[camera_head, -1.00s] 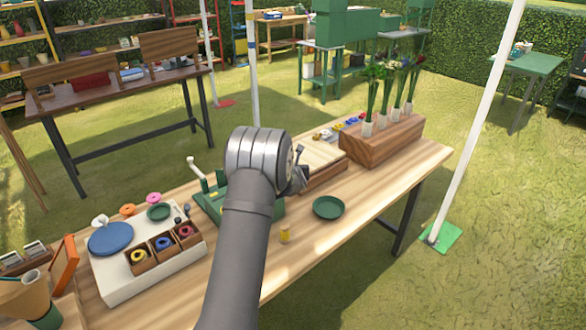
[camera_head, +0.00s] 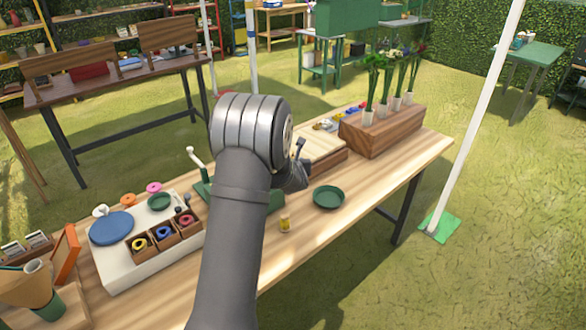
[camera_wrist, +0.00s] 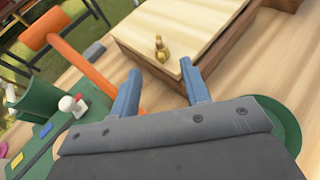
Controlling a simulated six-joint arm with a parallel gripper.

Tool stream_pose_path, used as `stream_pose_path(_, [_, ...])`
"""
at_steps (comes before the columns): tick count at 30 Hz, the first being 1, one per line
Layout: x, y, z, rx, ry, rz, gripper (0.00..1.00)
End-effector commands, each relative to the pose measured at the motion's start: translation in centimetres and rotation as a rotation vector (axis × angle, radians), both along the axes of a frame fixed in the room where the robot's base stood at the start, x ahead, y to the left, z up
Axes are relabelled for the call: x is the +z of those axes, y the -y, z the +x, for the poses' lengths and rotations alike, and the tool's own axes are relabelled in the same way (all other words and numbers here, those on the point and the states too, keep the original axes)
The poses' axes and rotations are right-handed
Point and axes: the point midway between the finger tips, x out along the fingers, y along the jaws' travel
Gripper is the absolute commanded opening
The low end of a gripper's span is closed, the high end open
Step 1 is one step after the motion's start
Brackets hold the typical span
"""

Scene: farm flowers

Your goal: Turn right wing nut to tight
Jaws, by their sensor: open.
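In the wrist view a small brass wing nut (camera_wrist: 160,48) stands on the pale top board of a wooden press (camera_wrist: 205,25), near the board's front corner. I see only one wing nut there. My gripper (camera_wrist: 159,68) is open and empty, its two blue-grey fingers apart, with the wing nut just beyond the fingertips and roughly between them in the picture. I cannot tell its height over the board. In the head view the press (camera_head: 325,160) sits on the table behind my wrist. My arm hides most of the gripper there, and the wing nuts are too small to make out.
An orange bar (camera_wrist: 85,65) and a green device with a white-knobbed lever (camera_wrist: 68,103) lie left of my gripper.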

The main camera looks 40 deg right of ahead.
Motion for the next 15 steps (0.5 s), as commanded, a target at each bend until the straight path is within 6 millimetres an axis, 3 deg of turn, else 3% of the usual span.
stream_pose_path(9, [2.5,-3.8,-4.4,-0.001,0.001,-0.001,0.43])
stream_pose_path(15, [3.4,-5.2,-6.0,0.000,0.001,-0.001,0.43])
